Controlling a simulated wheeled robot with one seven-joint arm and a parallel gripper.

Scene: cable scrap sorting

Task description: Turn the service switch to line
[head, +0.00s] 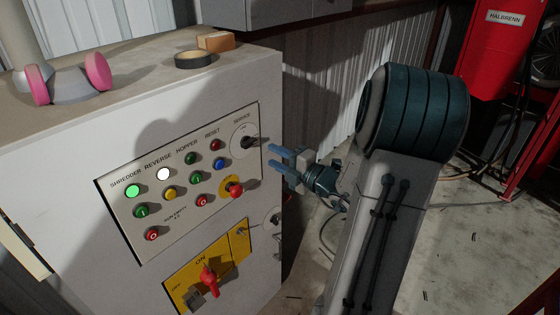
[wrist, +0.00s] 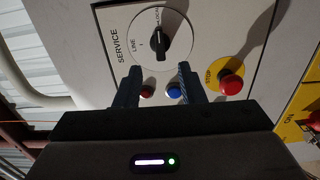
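The service switch (wrist: 157,42) is a black knob on a round pale plate. It shows in the wrist view at upper middle, with LINE lettered to its left and LOCAL above it. The knob's grip stands nearly upright in that picture, its upper end toward LOCAL. In the head view the switch (head: 250,142) is at the panel's upper right corner. My gripper (wrist: 159,68) is open and empty, its two fingertips just below the knob in the wrist picture, apart from it. In the head view my gripper (head: 272,158) is right of the panel's edge.
Lit and unlit buttons fill the panel (head: 143,234), including a red stop button (head: 236,189) on yellow below the switch; it shows in the wrist view (wrist: 231,85) too. A yellow plate with a red main handle (head: 209,279) sits lower. Tape (head: 194,59) and earmuffs (head: 98,71) lie on top.

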